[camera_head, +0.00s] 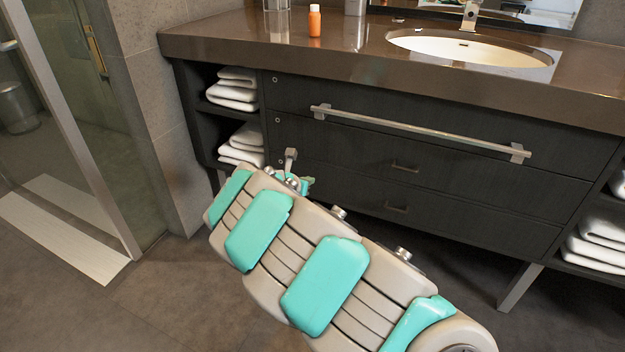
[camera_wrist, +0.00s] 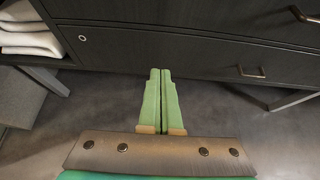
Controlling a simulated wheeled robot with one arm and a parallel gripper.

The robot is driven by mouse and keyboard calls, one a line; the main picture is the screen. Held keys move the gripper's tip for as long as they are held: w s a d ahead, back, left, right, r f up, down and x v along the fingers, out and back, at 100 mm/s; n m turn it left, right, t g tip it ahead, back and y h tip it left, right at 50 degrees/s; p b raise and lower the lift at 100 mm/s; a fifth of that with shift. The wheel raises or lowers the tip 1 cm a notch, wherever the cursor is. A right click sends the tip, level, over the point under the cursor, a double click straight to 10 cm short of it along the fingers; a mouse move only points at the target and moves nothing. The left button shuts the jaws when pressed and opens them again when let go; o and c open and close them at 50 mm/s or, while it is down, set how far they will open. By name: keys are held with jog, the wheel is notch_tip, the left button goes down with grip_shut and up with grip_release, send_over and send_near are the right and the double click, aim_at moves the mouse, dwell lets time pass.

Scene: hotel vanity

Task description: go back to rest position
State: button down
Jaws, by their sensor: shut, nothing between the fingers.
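My gripper (camera_wrist: 160,98) shows in the wrist view with its two green fingers together, shut and empty. It points toward the lower drawer front of the dark vanity (camera_wrist: 140,48), above the grey floor. In the head view my arm reaches from the lower right toward the vanity's lower left. There my gripper is mostly hidden behind my arm. I cannot tell the exact gap between the fingertips and the drawer front.
The vanity counter (camera_head: 270,37) holds an orange bottle (camera_head: 314,21) and a sink (camera_head: 470,50). A long bar handle (camera_head: 420,131) juts from the front. Folded towels (camera_head: 233,90) fill the left shelves. A glass shower door (camera_head: 75,110) stands left. Floor (camera_head: 170,300) is free at lower left.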

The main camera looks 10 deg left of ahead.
jog(key=s+d+r+m+g+h, duration=0.25)
jog(key=d+r+m, duration=0.25)
jog(key=d, duration=0.5)
jog(key=s+d+r+m+g+h, duration=0.15)
jog(key=s+d+r+m, duration=0.35)
jog(key=d, duration=0.6)
jog(key=s+d+r+m+g, duration=0.3)
jog(key=s+d+m, duration=0.5)
jog(key=s+d, duration=0.2)
jog(key=s+f+m+g+y, duration=0.2)
jog(key=s+m, duration=0.4)
jog(key=s, duration=0.6)
jog(key=s+f+m+g+y, duration=0.1)
jog(key=s+m+g+y, duration=0.3)
jog(key=s, duration=0.8)
jog(key=s+a+f+m+y, duration=0.1)
jog(key=s+a+m, duration=0.1)
jog(key=s, duration=0.3)
jog(key=s+a+m, duration=0.2)
jog(key=s+a, duration=0.2)
jog(key=s, duration=0.1)
jog(key=shift+s+a+f+y, duration=0.25)
jog(key=shift+s+f+y, duration=0.15)
